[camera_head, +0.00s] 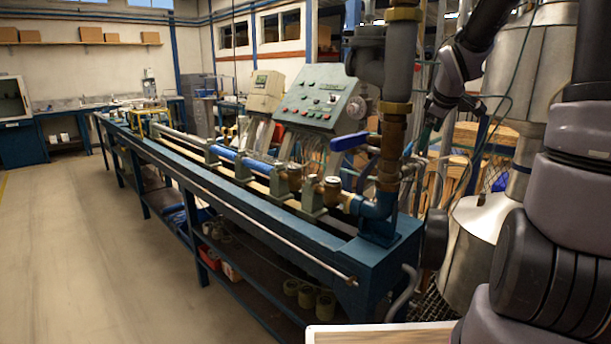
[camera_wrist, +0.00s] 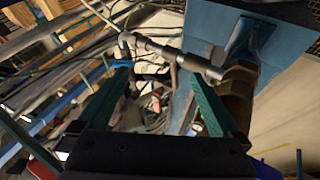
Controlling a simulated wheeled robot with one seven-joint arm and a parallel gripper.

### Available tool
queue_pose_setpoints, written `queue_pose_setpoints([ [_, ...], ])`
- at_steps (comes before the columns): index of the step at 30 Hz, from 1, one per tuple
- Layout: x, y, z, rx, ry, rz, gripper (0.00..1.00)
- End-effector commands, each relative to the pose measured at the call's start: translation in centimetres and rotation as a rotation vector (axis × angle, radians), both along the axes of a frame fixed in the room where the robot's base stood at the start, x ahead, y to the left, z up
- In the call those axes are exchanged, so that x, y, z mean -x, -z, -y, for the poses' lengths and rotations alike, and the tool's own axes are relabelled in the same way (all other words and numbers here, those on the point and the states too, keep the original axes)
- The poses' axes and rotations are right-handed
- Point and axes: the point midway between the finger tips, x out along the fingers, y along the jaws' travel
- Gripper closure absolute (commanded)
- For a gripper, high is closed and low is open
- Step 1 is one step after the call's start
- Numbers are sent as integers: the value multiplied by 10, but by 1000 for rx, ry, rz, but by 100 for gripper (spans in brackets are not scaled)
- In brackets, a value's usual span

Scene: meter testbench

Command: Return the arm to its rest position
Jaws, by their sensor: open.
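My arm rises along the right side of the head view and bends over at the top, its wrist (camera_head: 445,95) hanging down behind the thick vertical pipe (camera_head: 395,110). My gripper (camera_wrist: 158,82) shows in the wrist view with two dark green fingers spread wide apart, and nothing is between them. In the head view the gripper is small and partly lost among the pipes and hoses beside the bench. Beyond the fingers in the wrist view are a grey pipe fitting (camera_wrist: 200,65) and a blue steel part (camera_wrist: 245,50); I cannot tell whether anything touches the fingers.
The long blue testbench (camera_head: 270,215) runs from the near right to the far left. A control panel (camera_head: 318,98) and a blue valve handle (camera_head: 349,141) stand near my arm. Shiny metal tanks (camera_head: 480,245) stand at the right. The floor (camera_head: 90,250) at the left is clear.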

Motion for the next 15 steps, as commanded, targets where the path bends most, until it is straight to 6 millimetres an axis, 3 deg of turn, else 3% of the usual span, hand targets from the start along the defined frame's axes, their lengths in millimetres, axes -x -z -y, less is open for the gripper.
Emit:
queue_pose_setpoints([
  [8, 32, -23, -14, -65, 123, 3, 0],
  [15, 83, -52, -35, -194, 310, 17, 0],
])
